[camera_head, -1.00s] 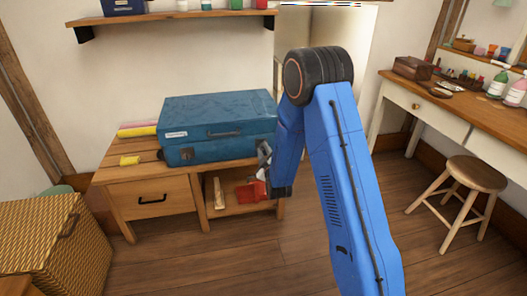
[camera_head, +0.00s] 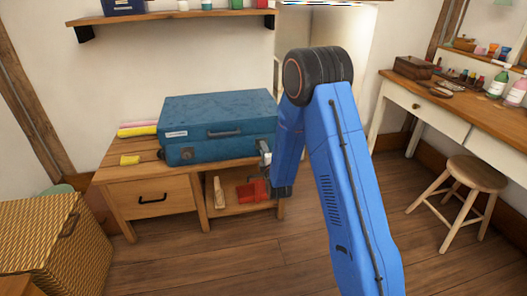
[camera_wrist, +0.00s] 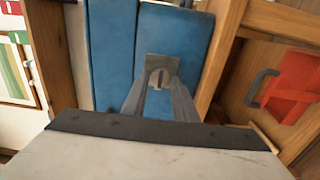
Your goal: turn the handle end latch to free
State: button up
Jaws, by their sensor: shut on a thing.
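A closed blue suitcase (camera_head: 215,128) lies on the wooden desk, with a dark handle (camera_head: 224,133) on its front. One latch (camera_head: 187,154) shows at the left of the front. My gripper (camera_head: 265,152) is at the right end of the front, and it hides the latch there in the head view. In the wrist view the suitcase (camera_wrist: 112,50) fills the upper middle, and a grey metal latch (camera_wrist: 160,66) shows on it. My gripper (camera_wrist: 160,98) is shut on this latch, a finger on either side. How far the latch is turned is hard to tell.
The desk (camera_head: 150,160) has a drawer on the left and an open shelf holding a red object (camera_head: 252,190). Yellow items lie left of the suitcase. A wicker basket (camera_head: 60,245) stands at left, a stool (camera_head: 470,175) at right. The middle floor is clear.

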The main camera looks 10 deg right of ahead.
jog(key=shift+f, duration=0.1)
dwell(0.3)
jog(key=o, duration=1)
